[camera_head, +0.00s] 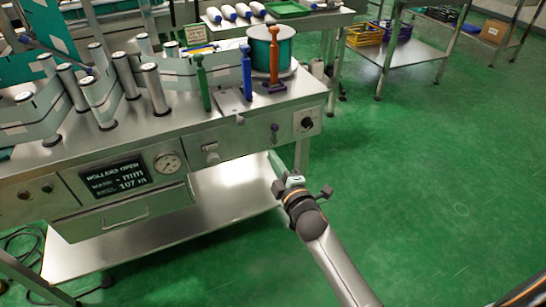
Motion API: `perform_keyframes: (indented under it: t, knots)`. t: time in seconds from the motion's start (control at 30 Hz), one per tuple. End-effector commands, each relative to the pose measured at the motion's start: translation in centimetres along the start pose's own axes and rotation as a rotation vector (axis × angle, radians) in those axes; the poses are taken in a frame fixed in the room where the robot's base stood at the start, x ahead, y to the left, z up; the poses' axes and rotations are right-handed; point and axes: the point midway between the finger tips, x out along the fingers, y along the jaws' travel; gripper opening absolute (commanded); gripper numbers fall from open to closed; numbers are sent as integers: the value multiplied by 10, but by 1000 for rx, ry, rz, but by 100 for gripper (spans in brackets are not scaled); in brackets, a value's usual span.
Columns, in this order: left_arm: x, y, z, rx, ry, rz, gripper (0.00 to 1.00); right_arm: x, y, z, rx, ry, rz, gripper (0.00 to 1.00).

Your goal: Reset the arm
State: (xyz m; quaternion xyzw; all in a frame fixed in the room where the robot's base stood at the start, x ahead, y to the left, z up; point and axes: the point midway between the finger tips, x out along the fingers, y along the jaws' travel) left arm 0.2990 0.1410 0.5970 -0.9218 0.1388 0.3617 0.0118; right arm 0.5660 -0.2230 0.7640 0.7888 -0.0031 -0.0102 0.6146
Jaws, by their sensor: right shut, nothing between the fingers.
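The sleeve applicator is a steel machine (225,140) on the left, with upright rollers (155,90) and a pale web threaded between them. A green lever (202,85), a blue lever (246,72) and an orange lever (275,58) stand upright on its right end. A thin dark bar (60,52) reaches over the rollers at upper left; I cannot tell which part is the arm of the task. My right gripper (281,176) is shut and empty, in front of and below the machine's right front corner, apart from the levers. My left gripper is not in view.
A teal reel (270,50) sits behind the levers. The front panel carries a purple knob (275,128), a black dial (307,122), a gauge (168,163) and a display (118,178) reading "ROLLERS OPEN". A lower shelf (165,225) juts below. Green floor (440,180) on the right is clear.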

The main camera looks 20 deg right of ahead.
Motion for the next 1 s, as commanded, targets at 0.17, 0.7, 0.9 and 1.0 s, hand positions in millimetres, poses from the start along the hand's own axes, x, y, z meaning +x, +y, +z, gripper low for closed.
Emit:
perform_keyframes:
  t: [0.17,0.7,0.9,1.0]
  knots:
    - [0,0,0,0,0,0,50,0,0,0,0,0,0,0]
    - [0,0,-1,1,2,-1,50,-132,-120,0,666,-148,-392,0]
    - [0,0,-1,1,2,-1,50,-220,-167,-19,1030,-309,-618,0]
    - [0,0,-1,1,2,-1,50,-262,-182,-31,1185,-402,-721,0]
